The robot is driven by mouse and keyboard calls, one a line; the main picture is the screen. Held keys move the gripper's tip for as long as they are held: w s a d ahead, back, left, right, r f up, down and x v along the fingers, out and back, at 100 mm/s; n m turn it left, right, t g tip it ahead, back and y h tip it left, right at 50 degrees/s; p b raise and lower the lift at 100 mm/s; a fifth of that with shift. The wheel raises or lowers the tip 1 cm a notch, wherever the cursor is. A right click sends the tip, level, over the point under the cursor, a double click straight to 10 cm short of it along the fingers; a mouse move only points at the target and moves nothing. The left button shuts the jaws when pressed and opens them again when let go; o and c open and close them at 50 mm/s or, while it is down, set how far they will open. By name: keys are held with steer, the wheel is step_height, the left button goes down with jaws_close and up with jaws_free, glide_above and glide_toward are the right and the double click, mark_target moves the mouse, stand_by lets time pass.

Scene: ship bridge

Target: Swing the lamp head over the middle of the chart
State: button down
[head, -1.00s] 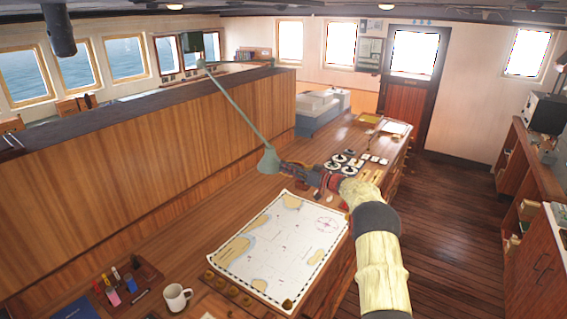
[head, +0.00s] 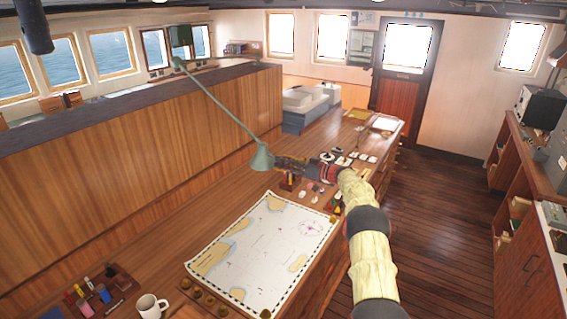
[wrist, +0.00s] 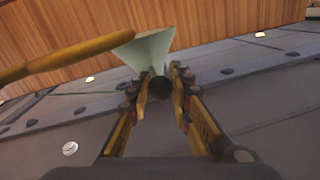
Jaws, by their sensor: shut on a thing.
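The lamp head (head: 262,157) is a pale green cone at the end of a long thin green arm (head: 215,100) that slants down from the upper left. My gripper (head: 280,163) reaches in from the right and is shut on it. In the wrist view, the lamp head (wrist: 148,45) shows just beyond my fingers (wrist: 159,82), with a dark round part between them. The chart (head: 250,262) lies flat on the wooden desk. In the head view, the lamp head appears just above the chart's far corner, not over its middle. The exact grip is partly hidden.
A white mug (head: 150,307) and a pen holder (head: 100,290) stand near the chart's left. Small items and instruments (head: 345,158) lie beyond the chart. A wood-panelled partition (head: 150,150) runs along the left. The floor (head: 430,220) to the right is clear.

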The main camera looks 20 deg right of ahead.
steer(key=c, duration=1.6)
jaws_free()
steer(key=shift+s, duration=0.1)
steer(key=v, duration=1.1)
steer(key=shift+s+d, duration=0.25)
steer(key=shift+d, duration=0.05)
